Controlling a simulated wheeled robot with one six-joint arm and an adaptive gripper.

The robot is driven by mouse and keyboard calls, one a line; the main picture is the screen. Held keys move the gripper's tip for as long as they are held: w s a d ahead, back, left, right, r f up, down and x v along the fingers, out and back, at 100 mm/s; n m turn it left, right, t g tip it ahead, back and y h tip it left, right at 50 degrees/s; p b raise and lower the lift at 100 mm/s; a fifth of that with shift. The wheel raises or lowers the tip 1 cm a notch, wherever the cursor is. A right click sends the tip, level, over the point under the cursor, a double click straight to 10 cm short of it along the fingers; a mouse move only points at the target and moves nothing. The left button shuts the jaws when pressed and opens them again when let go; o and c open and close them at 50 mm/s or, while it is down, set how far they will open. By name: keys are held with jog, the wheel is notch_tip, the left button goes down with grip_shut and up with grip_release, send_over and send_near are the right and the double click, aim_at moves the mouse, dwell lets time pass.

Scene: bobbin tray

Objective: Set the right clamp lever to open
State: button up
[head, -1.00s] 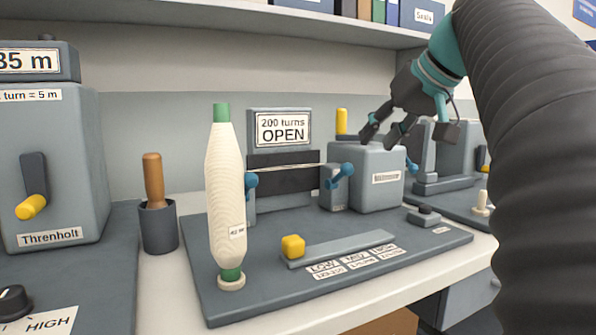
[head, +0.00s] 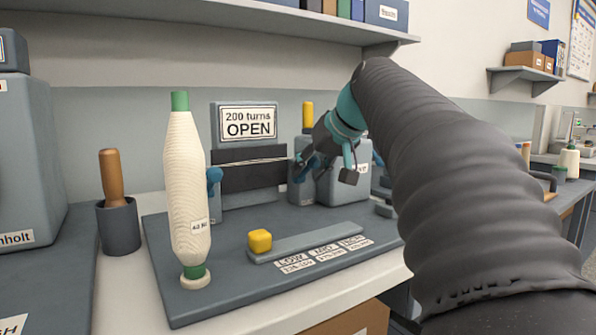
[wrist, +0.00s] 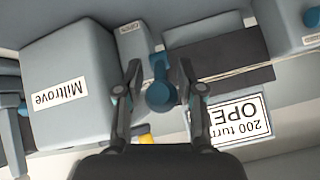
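The right clamp lever is blue with a round knob and shows in the wrist view (wrist: 160,95), between my gripper's two fingers. My gripper (wrist: 160,72) is open around the lever, with gaps visible on both sides of the knob. In the head view my gripper (head: 324,168) is in front of the right clamp and largely hides that lever. The left clamp lever (head: 214,176) is also blue, and part of it shows at the wrist view's right edge (wrist: 312,17). A sign (head: 249,122) reads "200 turns OPEN".
A cream bobbin (head: 187,190) stands upright on the grey tray (head: 215,300). A slider with a yellow knob (head: 260,241) lies near the front. A thread (head: 250,162) spans the dark panel. A cup with a wooden-handled tool (head: 118,228) stands left.

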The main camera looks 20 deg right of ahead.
jog(key=shift+w+a+f, duration=0.1)
jog(key=shift+w+f, duration=0.1)
grip_shut()
